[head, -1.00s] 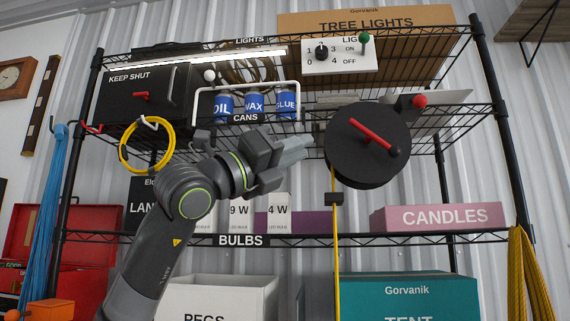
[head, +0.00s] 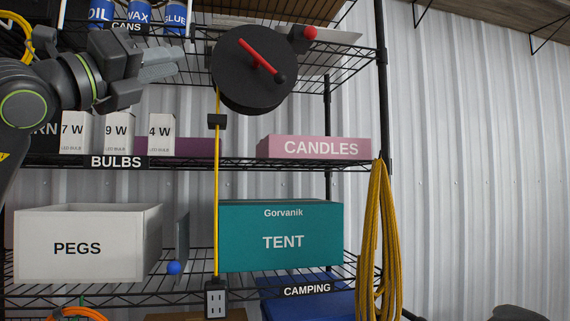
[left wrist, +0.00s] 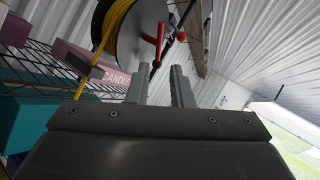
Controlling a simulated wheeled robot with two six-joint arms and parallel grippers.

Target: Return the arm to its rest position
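My left arm comes in from the left in the head view. Its gripper (head: 165,66) is in front of the shelf rack, left of the black cord reel (head: 250,90) with the red crank, and apart from it in the picture. In the left wrist view the two grey fingers (left wrist: 160,86) stand apart with nothing held between them. The reel (left wrist: 133,35) shows beyond the fingertips there. My right gripper is not in view.
The wire rack holds a white PEGS bin (head: 80,247), a teal TENT box (head: 282,240), a pink CANDLES box (head: 314,147) and bulb boxes. A yellow cord (head: 216,180) hangs from the reel to an outlet block (head: 215,298). Yellow rope (head: 378,245) hangs at the rack's right post.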

